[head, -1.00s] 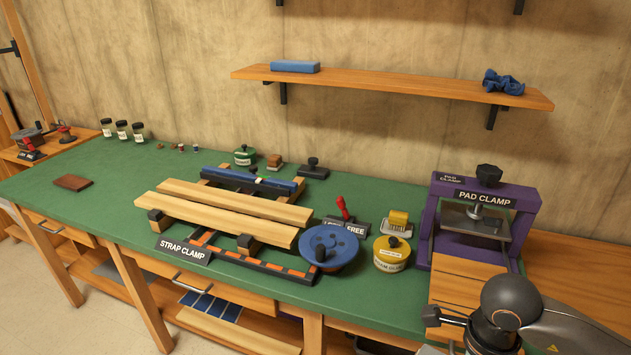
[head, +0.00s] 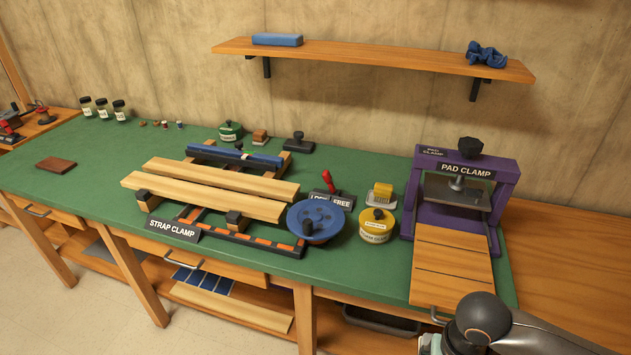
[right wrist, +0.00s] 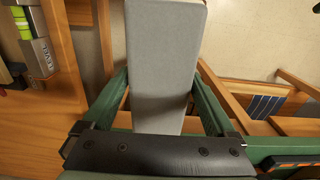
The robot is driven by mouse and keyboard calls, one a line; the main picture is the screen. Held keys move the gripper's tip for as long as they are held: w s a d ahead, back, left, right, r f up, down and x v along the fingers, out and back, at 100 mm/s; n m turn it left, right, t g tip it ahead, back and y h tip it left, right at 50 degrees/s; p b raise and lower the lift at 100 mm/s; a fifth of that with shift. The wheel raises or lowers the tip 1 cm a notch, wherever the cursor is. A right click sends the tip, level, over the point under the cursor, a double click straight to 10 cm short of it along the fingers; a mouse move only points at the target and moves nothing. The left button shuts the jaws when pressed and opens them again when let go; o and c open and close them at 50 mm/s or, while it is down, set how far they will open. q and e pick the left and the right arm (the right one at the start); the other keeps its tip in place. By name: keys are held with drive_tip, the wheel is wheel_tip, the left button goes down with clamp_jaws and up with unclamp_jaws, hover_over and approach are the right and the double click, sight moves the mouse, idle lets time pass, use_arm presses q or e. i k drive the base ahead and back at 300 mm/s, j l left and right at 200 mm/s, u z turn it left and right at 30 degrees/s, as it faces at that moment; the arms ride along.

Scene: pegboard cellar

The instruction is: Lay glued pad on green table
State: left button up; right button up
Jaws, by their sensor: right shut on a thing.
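The green table (head: 365,272) runs along the wall in the head view, with bare surface at its left end and front. In the right wrist view my right gripper (right wrist: 162,80) has its two green fingers closed on a long grey block (right wrist: 166,45), which seems to be the pad. The block extends away from the gripper, with wooden framing and floor behind it. Any glue on it cannot be made out. In the head view my right arm is at the lower right, in front of the pad clamp, and its fingers are out of frame. My left gripper is not in view.
The purple pad clamp (head: 410,208) stands at the table's right end with a slatted wooden bed (head: 452,265). A strap clamp (head: 172,229) with boards fills the middle. A blue disc (head: 315,222) and yellow tin (head: 377,226) stand beside it. A shelf (head: 370,62) hangs above.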

sight(112, 175)
drive_tip(key=j+u, duration=0.1)
drive_tip(key=u, duration=0.45)
drive_tip(key=i+j+u, duration=0.55)
drive_tip(key=i+j, duration=1.7)
drive_tip(key=i+u, duration=0.05)
drive_tip(key=i, duration=0.05)
